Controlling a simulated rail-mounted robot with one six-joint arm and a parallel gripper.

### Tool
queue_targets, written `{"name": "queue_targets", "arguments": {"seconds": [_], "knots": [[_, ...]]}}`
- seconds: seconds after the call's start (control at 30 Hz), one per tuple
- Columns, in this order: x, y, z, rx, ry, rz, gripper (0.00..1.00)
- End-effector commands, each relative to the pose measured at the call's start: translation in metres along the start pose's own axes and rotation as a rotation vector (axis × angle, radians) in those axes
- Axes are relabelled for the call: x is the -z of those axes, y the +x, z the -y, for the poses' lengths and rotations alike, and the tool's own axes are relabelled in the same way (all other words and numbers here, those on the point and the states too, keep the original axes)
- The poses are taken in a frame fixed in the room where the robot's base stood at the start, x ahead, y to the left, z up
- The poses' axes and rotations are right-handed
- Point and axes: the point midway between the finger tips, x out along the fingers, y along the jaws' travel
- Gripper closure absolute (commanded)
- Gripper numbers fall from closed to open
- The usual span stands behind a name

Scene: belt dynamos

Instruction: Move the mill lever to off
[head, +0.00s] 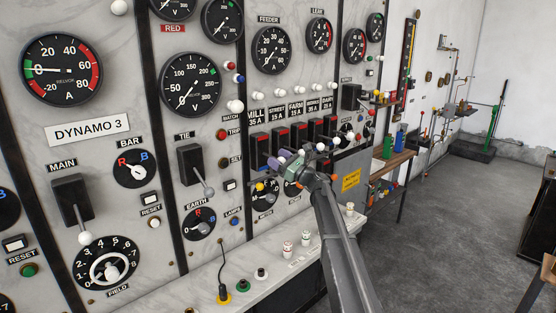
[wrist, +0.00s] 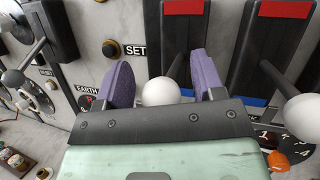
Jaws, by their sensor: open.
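The mill lever is the leftmost in the feeder row, a black switch housing (head: 258,148) under the label MILL 35 A. In the wrist view its housing (wrist: 184,30) has a red patch at the top and a blue one at the bottom. The lever's white ball knob (wrist: 160,92) hangs low in front of the housing. My gripper (head: 274,157) is at this switch. In the wrist view its purple fingers (wrist: 158,68) stand open on either side of the knob, with gaps visible on both sides. My gripper hides part of the lever in the head view.
The neighbouring street lever's white knob (wrist: 302,110) is close to the right of my gripper. The tie lever (head: 208,190) and a SET button (head: 223,162) are to the left. A ledge with several small knobs (head: 288,247) runs below the panel. Open floor lies to the right.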

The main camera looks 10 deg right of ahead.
Motion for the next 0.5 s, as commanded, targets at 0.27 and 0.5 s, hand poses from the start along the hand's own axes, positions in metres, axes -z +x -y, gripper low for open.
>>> {"name": "queue_targets", "arguments": {"seconds": [0.27, 0.5], "knots": [[0.004, -0.063, -0.002, 0.003, -0.001, 0.000, 0.38], [0.002, -0.103, -0.001, 0.001, 0.000, -0.001, 0.38]]}}
